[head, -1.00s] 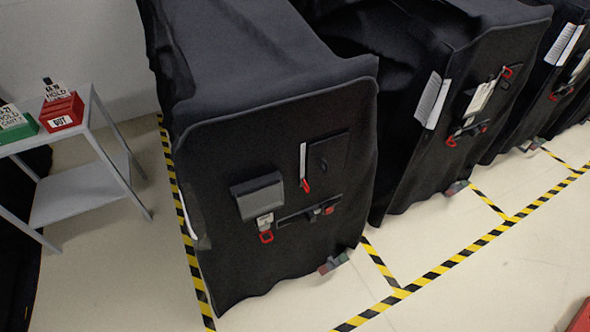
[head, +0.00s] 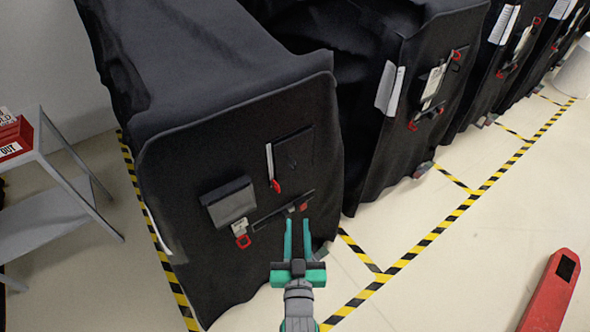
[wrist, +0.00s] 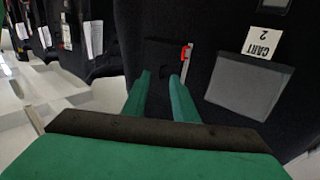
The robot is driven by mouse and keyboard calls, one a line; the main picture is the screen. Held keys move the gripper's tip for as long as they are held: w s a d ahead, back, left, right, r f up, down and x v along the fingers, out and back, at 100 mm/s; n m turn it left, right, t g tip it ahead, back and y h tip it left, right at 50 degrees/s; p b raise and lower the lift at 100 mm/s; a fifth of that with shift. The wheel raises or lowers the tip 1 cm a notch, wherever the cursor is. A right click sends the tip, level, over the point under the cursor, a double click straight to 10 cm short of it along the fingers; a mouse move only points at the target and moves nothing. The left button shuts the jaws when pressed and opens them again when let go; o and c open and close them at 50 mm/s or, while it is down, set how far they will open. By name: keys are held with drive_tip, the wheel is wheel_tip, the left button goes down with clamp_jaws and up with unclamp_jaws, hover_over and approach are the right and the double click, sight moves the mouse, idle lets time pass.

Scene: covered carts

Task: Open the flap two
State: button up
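The near black covered cart (head: 180,262) faces me; its white tag reads CART 2 in the wrist view (wrist: 262,43). Its front has a grey flap-like panel (head: 229,203), also in the wrist view (wrist: 248,88), and a dark square patch (head: 296,151). Between them is a pale upright strip with a red end (head: 275,186); the wrist view shows this red end (wrist: 186,53) too. I see no flap marked two, only the cart tag. My green gripper (head: 297,223) is open and empty before the lower right of the front, just below a dark bar (head: 281,212). Contact is unclear.
More black covered carts (head: 425,130) stand in a row to the right. A grey side table (head: 38,152) with a red box (head: 14,138) is at left. Yellow-black tape (head: 440,237) marks the floor. A red object (head: 550,292) is at lower right; floor between is clear.

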approach(295, 166)
drive_tip(key=w, duration=0.8)
drive_tip(key=shift+w+f, duration=0.2)
drive_tip(key=shift+w, duration=0.05)
drive_tip(key=shift+a, duration=0.1)
clamp_jaws()
idle(1.2)
